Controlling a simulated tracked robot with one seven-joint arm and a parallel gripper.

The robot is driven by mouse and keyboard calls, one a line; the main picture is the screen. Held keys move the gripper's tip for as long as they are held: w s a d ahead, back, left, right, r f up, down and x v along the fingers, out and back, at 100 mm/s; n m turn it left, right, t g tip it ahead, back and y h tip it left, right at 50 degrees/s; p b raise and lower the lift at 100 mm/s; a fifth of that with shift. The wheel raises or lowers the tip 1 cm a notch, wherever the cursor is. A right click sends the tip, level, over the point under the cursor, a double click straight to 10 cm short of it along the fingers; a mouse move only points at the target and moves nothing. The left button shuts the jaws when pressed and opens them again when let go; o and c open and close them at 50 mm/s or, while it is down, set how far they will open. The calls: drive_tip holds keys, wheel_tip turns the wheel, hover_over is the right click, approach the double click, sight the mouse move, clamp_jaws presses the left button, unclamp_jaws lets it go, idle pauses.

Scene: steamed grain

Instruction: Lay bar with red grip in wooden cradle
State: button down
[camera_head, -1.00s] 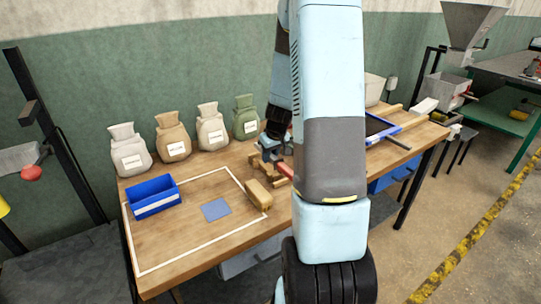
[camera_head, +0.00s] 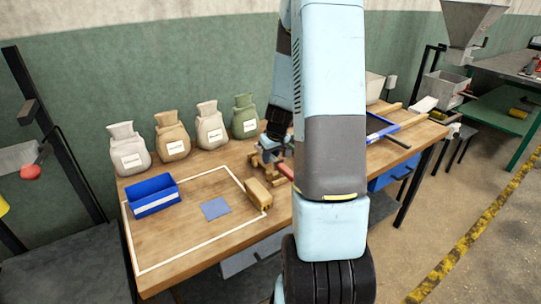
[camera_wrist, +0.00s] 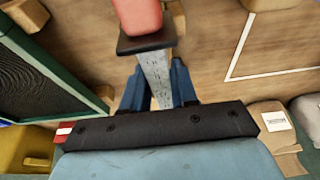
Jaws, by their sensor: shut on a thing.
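My gripper (camera_wrist: 157,88), with blue fingers, is shut on the metal bar (camera_wrist: 160,72) in the wrist view. The bar's red grip (camera_wrist: 138,14) and dark collar lie beyond the fingers. Wooden pieces that look like the cradle (camera_head: 259,162) are right by the gripper. A wooden piece also shows beside the grip in the wrist view (camera_wrist: 176,18). I cannot tell whether the bar touches the cradle.
A wooden block (camera_head: 258,193) lies near the white outline. A blue bin (camera_head: 152,195) and a blue square (camera_head: 215,208) are to the left. Several labelled sacks (camera_head: 172,138) line the back. A dark framed tray (camera_wrist: 40,75) is close to the gripper's left in the wrist view.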

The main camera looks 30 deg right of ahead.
drive_tip(key=shift+f, duration=0.45)
drive_tip(key=shift+f, duration=0.2)
drive_tip(key=shift+f, duration=0.45)
drive_tip(key=shift+f, duration=0.2)
idle(0.4)
drive_tip(key=c, duration=0.8)
unclamp_jaws()
drive_tip(key=v, duration=1.3)
drive_tip(key=shift+s+r, duration=0.15)
drive_tip(key=shift+r, duration=0.2)
